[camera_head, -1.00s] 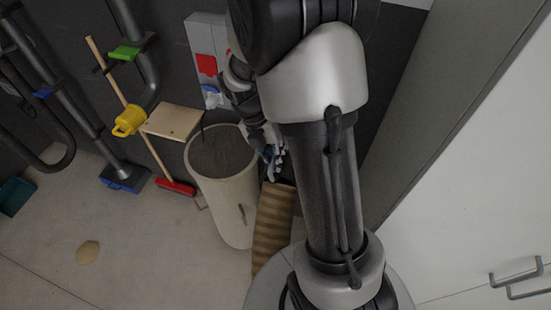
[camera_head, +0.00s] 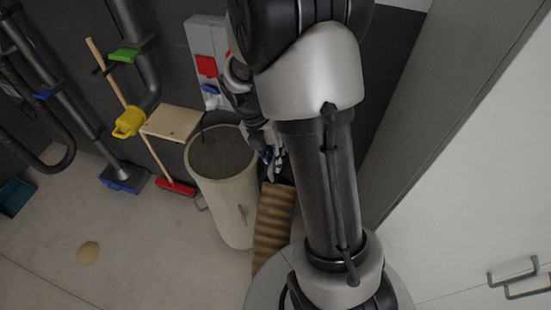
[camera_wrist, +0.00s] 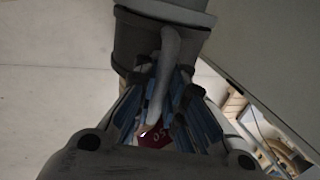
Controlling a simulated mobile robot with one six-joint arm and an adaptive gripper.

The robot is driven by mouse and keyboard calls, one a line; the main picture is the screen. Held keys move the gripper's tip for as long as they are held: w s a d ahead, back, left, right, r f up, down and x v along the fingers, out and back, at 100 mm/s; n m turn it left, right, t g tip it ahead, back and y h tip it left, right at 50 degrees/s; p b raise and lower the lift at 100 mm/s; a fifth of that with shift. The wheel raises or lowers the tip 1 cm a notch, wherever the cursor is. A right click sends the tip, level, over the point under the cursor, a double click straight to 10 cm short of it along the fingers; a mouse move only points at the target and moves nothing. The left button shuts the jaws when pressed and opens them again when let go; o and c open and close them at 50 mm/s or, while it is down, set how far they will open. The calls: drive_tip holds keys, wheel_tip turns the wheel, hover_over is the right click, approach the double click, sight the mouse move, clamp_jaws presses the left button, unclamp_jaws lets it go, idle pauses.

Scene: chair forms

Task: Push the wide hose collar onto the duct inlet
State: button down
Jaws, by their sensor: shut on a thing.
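In the head view my gripper (camera_head: 272,165) is low behind my arm, between the drum and the ribbed tan hose (camera_head: 272,228), by the hose's upper end. In the wrist view my gripper (camera_wrist: 165,125) has its blue-grey fingers closed around a pale curved handle on a wide grey collar (camera_wrist: 160,45). A red tag (camera_wrist: 155,137) with white figures shows between the fingers. The collar's far end is cut off by the picture edge. A dark bent duct with a yellow handled end piece (camera_head: 129,122) hangs on the wall at left; I cannot tell which opening is the duct inlet.
A tan drum (camera_head: 225,195) with dark contents stands beside the hose. A wooden board (camera_head: 172,122), a red broom (camera_head: 176,187) and a blue floor nozzle (camera_head: 124,179) are left of it. A grey-white cabinet (camera_head: 470,180) fills the right. Floor at lower left is mostly clear.

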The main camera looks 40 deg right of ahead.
drive_tip(key=shift+w+d, duration=0.1)
drive_tip(key=shift+w, duration=0.05)
drive_tip(key=c, duration=1.6)
unclamp_jaws()
drive_tip(key=v, duration=1.2)
drive_tip(key=s+a+f+m+t+b, duration=0.1)
drive_tip(key=s+a+m+t+b, duration=0.1)
drive_tip(key=m, duration=0.6)
drive_tip(key=s+a+f+m+t+y+b, duration=0.1)
drive_tip(key=s+a+m+t+b, duration=0.1)
drive_tip(key=s+a+m+b, duration=0.3)
drive_tip(key=s+a+f+m+t+y+b, duration=0.1)
drive_tip(key=s+a+m+t+b, duration=0.2)
drive_tip(key=s+m, duration=0.6)
drive_tip(key=shift+s+a+f+m+b, duration=0.1)
drive_tip(key=shift+a+m+b, duration=0.25)
drive_tip(key=shift+m, duration=0.55)
drive_tip(key=shift+s+a+m+b, duration=0.15)
drive_tip(key=shift+m+b, duration=0.3)
drive_tip(key=shift+m, duration=0.45)
